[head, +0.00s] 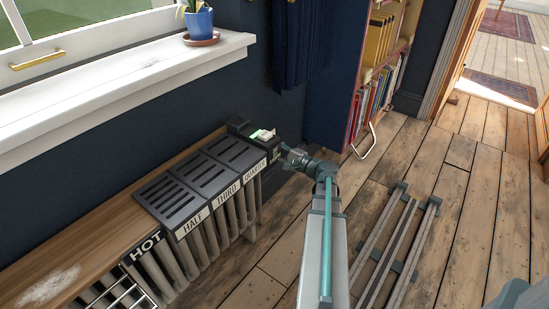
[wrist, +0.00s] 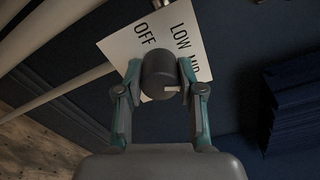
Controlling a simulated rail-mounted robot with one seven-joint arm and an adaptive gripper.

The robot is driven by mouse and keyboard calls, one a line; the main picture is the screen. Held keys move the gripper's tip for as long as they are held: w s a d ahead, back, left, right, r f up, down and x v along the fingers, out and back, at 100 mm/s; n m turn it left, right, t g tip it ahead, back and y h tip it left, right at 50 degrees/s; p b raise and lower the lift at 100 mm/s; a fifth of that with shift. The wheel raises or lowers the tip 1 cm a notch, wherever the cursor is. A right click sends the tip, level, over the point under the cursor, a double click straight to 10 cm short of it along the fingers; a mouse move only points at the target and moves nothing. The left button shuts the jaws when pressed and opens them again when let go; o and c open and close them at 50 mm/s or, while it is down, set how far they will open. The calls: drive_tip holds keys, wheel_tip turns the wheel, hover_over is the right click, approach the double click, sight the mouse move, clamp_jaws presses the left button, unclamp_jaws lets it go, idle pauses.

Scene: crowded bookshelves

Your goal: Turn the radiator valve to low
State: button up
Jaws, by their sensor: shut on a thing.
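The radiator valve is a dark round knob (wrist: 159,68) in the wrist view, in front of a white dial plate (wrist: 126,42). The plate reads OFF, LOW and MID; its lower part is hidden by the knob and fingers. The knob has a small pale mark on its lower right; I cannot tell which word it indicates. My gripper (wrist: 160,78) is shut on the knob, one finger on each side. In the head view my gripper (head: 292,157) is at the right end of the radiator (head: 216,222), and the knob is not clearly visible.
Dark vented covers (head: 205,178) labelled HALF, THIRD and QUARTER lie over the radiator, beside a wooden shelf (head: 95,228). A potted plant (head: 199,22) stands on the white windowsill (head: 130,70). Metal rails (head: 400,240) lie on the floor. A bookcase (head: 375,70) stands behind.

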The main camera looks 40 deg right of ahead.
drive_tip(key=n+b, duration=0.4)
drive_tip(key=b, duration=0.1)
drive_tip(key=n+b, duration=0.2)
drive_tip(key=shift+f+n+b, duration=0.3)
drive_tip(key=n+b, duration=0.3)
drive_tip(key=b, duration=0.1)
drive_tip(key=shift+r+n, duration=0.2)
drive_tip(key=shift+n, duration=0.2)
drive_tip(key=shift+r, duration=0.1)
drive_tip(key=o, duration=1.1)
drive_tip(key=shift+o, duration=0.2)
drive_tip(key=v, duration=1.2)
